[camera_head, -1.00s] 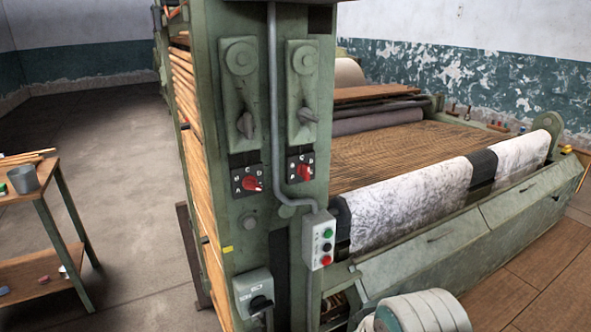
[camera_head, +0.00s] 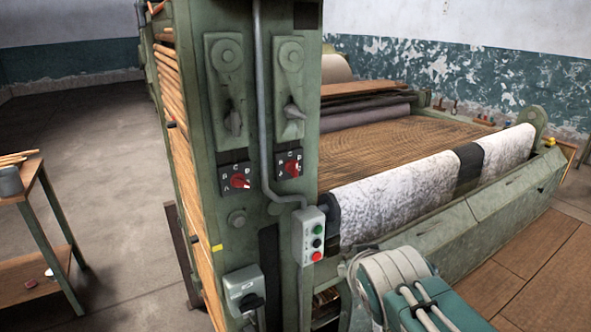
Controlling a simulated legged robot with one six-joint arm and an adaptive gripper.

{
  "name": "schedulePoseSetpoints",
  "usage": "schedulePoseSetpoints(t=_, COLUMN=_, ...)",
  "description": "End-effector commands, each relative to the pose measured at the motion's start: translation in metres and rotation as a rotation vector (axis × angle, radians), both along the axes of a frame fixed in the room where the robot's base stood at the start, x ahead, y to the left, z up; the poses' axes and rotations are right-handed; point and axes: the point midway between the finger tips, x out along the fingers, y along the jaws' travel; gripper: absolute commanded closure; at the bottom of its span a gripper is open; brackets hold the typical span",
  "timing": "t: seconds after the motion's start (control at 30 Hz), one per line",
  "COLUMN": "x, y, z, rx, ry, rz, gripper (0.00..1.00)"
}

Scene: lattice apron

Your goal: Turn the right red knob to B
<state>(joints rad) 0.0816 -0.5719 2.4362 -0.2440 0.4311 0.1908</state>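The right red knob (camera_head: 292,169) sits on a small dark plate with white letters on the green machine post, right of the grey conduit. Letters including C and D show on the plate, but they are too small to tell which one the knob points at. The left red knob (camera_head: 240,181) sits on a similar plate left of the conduit, a little lower in the picture. A white and teal part of my arm shows at the bottom right, apart from both knobs. My gripper's fingers are not in view.
A grey button box (camera_head: 309,236) with green, black and red buttons juts out below the right knob. A grey switch box (camera_head: 244,291) is lower down.

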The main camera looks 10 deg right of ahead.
Motion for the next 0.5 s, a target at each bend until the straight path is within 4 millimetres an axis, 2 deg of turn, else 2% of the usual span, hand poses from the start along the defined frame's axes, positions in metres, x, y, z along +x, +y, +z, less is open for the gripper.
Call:
schedulePoseSetpoints(t=0.03, x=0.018, y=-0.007, z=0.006, rx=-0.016, ry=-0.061, rz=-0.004, gripper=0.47)
schedulePoseSetpoints(t=0.2, x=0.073, y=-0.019, z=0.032, rx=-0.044, ry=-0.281, rz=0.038, gripper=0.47)
schedulePoseSetpoints(t=0.4, x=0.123, y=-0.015, z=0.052, rx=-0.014, ry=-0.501, rz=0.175, gripper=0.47)
schedulePoseSetpoints(t=0.5, x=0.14, y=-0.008, z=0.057, rx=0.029, ry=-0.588, rz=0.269, gripper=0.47)
